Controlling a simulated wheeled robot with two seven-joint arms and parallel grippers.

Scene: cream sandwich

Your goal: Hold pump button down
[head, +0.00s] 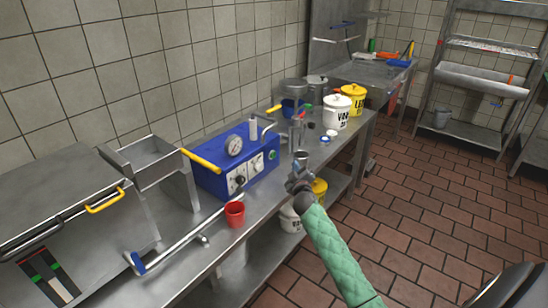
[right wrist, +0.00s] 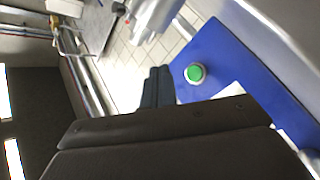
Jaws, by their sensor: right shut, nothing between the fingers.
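The blue pump box (head: 245,172) stands on the steel counter against the tiled wall, with a round gauge, white dials and a yellow handle. Its green button (head: 273,155) is on the right part of the box. My right gripper (head: 297,176), on the green-sleeved arm, is in front of the box's right end, apart from the button. In the right wrist view the shut, empty dark fingers (right wrist: 157,88) are beside the round green button (right wrist: 195,73), with a gap between them in the picture. The button is uncovered. My left gripper is not in view.
A red cup (head: 235,214) stands on the counter in front of the box. A white bucket (head: 336,112) and a yellow bucket (head: 355,97) stand farther right. A metal lever (head: 175,248) lies along the front left. The tiled floor (head: 425,205) at right is clear.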

